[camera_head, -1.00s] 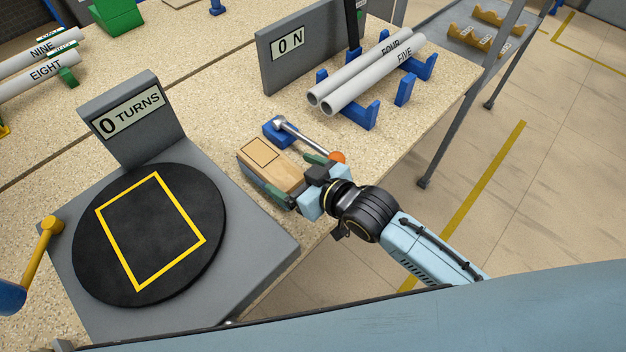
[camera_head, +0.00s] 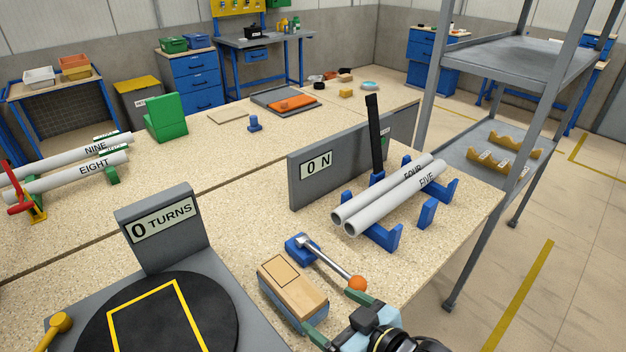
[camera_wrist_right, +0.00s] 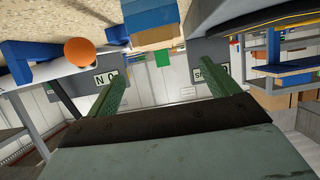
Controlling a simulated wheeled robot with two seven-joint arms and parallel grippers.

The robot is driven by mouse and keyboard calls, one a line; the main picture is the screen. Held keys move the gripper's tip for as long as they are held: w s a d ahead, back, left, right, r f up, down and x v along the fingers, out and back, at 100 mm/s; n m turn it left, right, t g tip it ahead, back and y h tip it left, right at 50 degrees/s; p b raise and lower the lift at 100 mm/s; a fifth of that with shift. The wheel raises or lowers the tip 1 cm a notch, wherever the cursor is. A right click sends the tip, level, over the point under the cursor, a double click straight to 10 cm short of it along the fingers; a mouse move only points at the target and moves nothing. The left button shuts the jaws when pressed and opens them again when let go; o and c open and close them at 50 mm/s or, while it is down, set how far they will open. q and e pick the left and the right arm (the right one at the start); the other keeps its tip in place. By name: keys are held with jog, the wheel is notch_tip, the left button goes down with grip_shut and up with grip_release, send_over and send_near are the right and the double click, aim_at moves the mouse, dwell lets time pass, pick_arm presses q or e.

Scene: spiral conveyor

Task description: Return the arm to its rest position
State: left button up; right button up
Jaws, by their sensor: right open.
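My right gripper (camera_head: 335,316) is at the bottom of the head view, just to the lower right of a wooden block (camera_head: 293,280) with a blue lower part. Its green fingers are spread. In the right wrist view the gripper (camera_wrist_right: 168,84) has nothing between its fingers, and the block (camera_wrist_right: 152,36) lies beyond the tips. Part of my right arm is cut off by the lower edge of the head view. My left gripper is not in view.
A lever with an orange knob (camera_head: 357,284) stands close to the right gripper. Pipes FOUR and FIVE (camera_head: 395,198) rest on blue cradles, near an "0 N" panel (camera_head: 317,168). A black turntable (camera_head: 215,318) with "0 TURNS" sign is left. A grey shelf post (camera_head: 495,215) stands right.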

jog(key=s+d+f+m+g+h, duration=0.2)
jog(key=s+d+m+g+h, duration=0.15)
jog(key=s+d, duration=0.4)
jog(key=s+d+f+m+g+h, duration=0.2)
jog(key=s+d+f+g+h, duration=0.15)
jog(key=s+d, duration=0.4)
notch_tip(320, 180, down, 27)
jog(key=s+g+b, duration=0.2)
jog(key=b, duration=0.2)
jog(key=s+d+f+b, duration=0.1)
jog(key=s+f+b, duration=0.1)
jog(key=s+f, duration=0.6)
jog(key=s+d+f+g+h+b, duration=0.1)
jog(key=s+f+b, duration=0.1)
jog(key=s+f, duration=0.6)
notch_tip(320, 180, down, 4)
jog(key=shift+s+d+f+n, duration=0.2)
jog(key=shift+s+d+n, duration=0.1)
jog(key=shift+s+n, duration=0.1)
